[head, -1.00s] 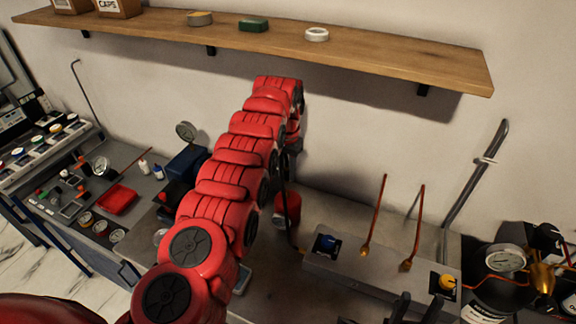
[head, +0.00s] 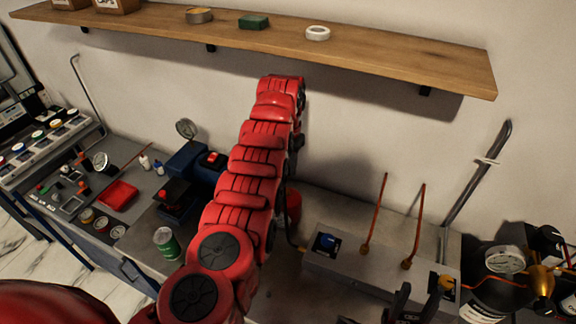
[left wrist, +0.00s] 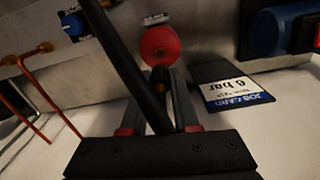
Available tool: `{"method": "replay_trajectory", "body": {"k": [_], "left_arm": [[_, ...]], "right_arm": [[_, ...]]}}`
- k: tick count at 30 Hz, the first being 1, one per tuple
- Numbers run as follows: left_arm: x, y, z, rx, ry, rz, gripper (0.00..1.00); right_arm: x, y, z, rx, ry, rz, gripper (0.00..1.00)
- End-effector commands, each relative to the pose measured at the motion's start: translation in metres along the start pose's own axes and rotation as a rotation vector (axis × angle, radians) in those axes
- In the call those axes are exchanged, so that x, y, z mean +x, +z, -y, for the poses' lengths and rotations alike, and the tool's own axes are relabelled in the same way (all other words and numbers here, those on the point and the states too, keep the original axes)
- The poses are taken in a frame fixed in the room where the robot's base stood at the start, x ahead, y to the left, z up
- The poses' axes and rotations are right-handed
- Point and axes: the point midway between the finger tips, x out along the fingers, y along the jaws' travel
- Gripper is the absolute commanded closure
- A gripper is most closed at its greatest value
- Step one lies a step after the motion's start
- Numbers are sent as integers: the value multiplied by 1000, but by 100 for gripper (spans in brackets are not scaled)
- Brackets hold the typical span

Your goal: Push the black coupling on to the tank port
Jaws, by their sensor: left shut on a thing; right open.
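The red tank (left wrist: 160,45) shows in the left wrist view, just beyond my left gripper's tips; in the head view a strip of the tank (head: 293,203) shows right of my left arm. My left gripper (left wrist: 162,85) is shut on the black coupling (left wrist: 161,82), at the end of a black hose (left wrist: 122,60). The coupling is close in front of the tank; I cannot tell whether it touches the port, which the coupling and fingers hide. In the head view my left arm hides that gripper. My right gripper (head: 418,300) is open at the bottom edge.
A grey manifold box (head: 340,272) with two copper tubes stands right of the tank. A gauge (head: 505,260) is at far right. A job card (left wrist: 235,90) lies near the tank. A green can (head: 166,243) and blue machine (head: 200,165) stand left of my arm.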

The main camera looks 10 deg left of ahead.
Motion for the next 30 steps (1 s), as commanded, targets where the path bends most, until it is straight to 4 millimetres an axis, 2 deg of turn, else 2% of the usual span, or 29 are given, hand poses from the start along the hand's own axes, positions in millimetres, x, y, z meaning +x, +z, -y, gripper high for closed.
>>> {"method": "replay_trajectory", "body": {"k": [5, 18, 30], "left_arm": [[8, 2, 0, 2, 1, 4, 100], [48, 2, 0, 1, 1, 0, 100], [52, 2, 0, 2, 1, 0, 100]], "right_arm": [[-10, 2, 0, 0, 0, 0, 50], [-30, 5, 2, 0, 0, 0, 50], [-31, 5, 2, 0, 0, 0, 50]]}}
